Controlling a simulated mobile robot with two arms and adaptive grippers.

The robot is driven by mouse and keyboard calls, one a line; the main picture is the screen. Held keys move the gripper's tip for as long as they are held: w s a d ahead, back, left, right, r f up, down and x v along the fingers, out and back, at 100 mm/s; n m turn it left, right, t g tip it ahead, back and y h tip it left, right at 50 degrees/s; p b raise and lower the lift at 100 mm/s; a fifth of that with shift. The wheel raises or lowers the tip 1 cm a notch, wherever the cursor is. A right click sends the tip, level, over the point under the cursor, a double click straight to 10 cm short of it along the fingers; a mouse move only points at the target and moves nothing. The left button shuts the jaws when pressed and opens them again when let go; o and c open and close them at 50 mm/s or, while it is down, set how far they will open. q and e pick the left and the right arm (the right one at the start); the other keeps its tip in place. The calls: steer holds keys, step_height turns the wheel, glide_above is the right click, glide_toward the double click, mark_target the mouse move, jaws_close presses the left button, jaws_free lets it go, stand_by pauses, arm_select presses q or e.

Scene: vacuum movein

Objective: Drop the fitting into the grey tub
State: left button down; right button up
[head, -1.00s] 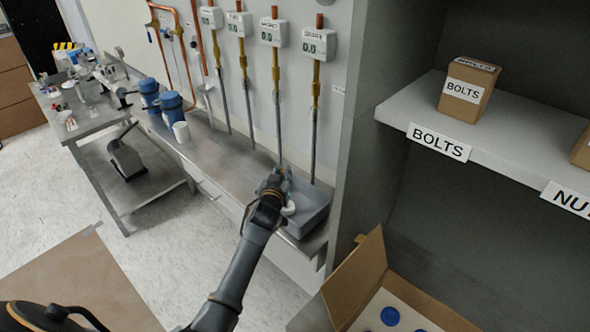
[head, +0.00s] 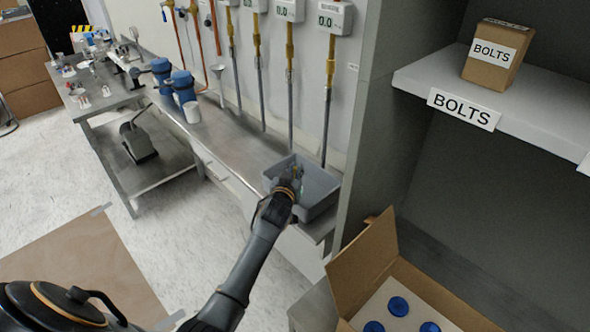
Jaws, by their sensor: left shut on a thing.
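The grey tub (head: 325,206) stands at the right end of the steel bench, against the wall below the gauges. My left gripper (head: 296,172) is over the left part of the tub, seen from behind. It is shut on the fitting, which is mostly hidden by the gripper; only small bits show at the fingertips, so I cannot tell its shape. I cannot tell how far the fingertips are above the tub floor. My right gripper is not in view.
The steel bench (head: 238,147) carries blue pumps (head: 183,86) and a white cup (head: 192,112) further left. Pipes rise behind the tub. A grey cabinet stands right of it, with a bolts box (head: 495,55) on its shelf. An open carton (head: 362,262) is below.

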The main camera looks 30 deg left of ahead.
arm_select(q)
steer(key=c, duration=1.3)
jaws_free()
steer(key=v, duration=1.2)
steer(key=shift+f, duration=0.1)
